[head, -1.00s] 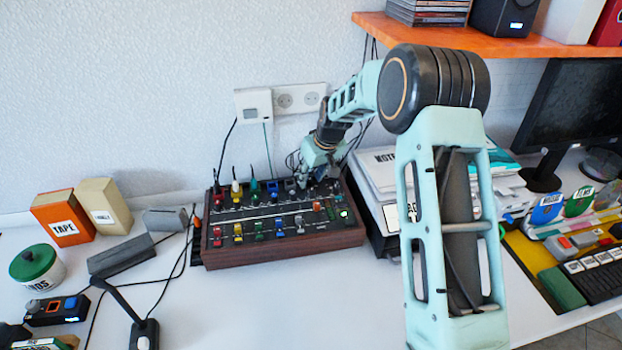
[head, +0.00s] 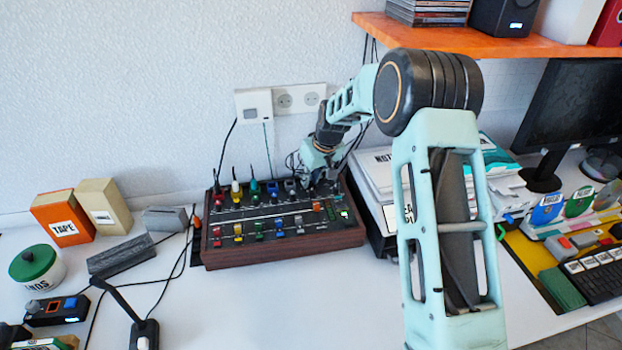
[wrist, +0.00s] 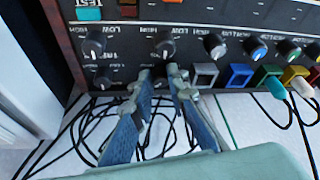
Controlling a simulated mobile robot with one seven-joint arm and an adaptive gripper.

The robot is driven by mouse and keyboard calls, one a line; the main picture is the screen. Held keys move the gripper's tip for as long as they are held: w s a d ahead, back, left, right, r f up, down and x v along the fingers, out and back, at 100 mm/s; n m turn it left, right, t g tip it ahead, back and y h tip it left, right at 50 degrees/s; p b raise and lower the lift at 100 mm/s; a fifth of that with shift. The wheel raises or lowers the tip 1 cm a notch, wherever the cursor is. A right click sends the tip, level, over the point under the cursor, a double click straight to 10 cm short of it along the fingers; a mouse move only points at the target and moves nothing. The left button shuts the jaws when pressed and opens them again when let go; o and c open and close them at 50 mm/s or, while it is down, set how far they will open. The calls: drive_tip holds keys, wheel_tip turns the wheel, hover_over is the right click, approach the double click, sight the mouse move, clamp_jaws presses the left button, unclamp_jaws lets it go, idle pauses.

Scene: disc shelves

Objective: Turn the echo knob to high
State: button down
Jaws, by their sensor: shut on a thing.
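The mixer (head: 285,256) is a wood-sided console with a black panel, on the desk by the wall. My gripper (head: 322,183) is at its back right corner. In the wrist view, my gripper's two fingers (wrist: 158,73) are shut around a small dark knob at the panel's edge, mostly hidden between the tips. Knob labels show upside down and are too small to read surely, so I cannot tell the echo setting.
Coloured plugs (wrist: 273,84) and black cables crowd the mixer's back edge. A stack of papers and trays (head: 383,180) stands right of the mixer. An orange shelf (head: 470,40) hangs above. The desk in front of the mixer is clear.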

drive_tip(key=shift+m, duration=0.3)
drive_tip(key=m, duration=0.2)
drive_tip(key=m+h, duration=0.1)
drive_tip(key=shift+s+a+m+t+h+b, duration=0.1)
drive_tip(key=shift+a+m+t+h+b, duration=0.2)
drive_tip(key=shift+a+m+t+b, duration=0.1)
drive_tip(key=m+h, duration=0.2)
drive_tip(key=m, duration=0.4)
drive_tip(key=shift+a, duration=0.15)
drive_tip(key=c, duration=1.9)
unclamp_jaws()
